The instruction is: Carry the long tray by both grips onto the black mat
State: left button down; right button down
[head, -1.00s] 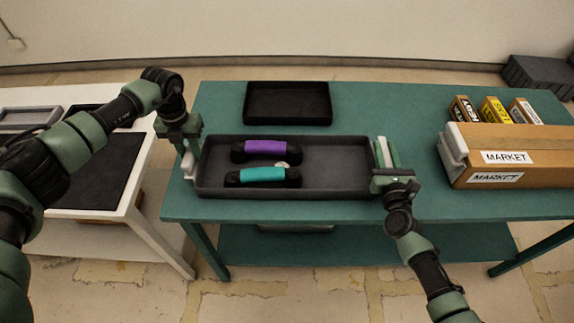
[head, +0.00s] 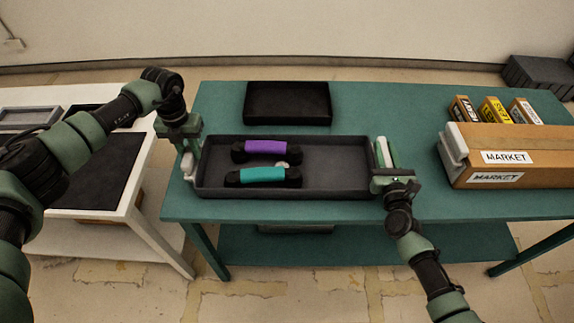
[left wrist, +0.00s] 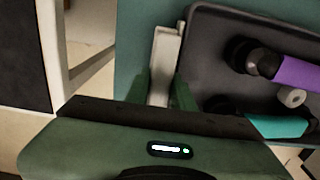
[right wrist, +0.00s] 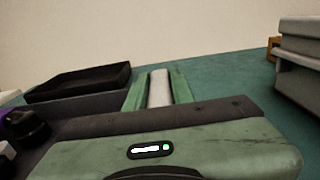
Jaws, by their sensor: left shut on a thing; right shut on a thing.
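The long dark grey tray (head: 335,165) is at the front left of the green table; I cannot tell whether its base touches the tabletop. My left gripper (head: 190,160) is shut on the tray's pale left grip (left wrist: 164,65). My right gripper (head: 383,158) is shut on the pale right grip (right wrist: 160,88). The black mat (head: 100,175) lies on the white table to the left, partly behind my left arm.
The green table (head: 400,110) and white table (head: 135,185) stand with a gap between them. A black tray (head: 288,103) sits behind the long tray. Boxes marked MARKET (head: 540,150) and small boxes (head: 494,110) are at the right. A grey tray (head: 30,117) is at the far left.

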dwell(0.5)
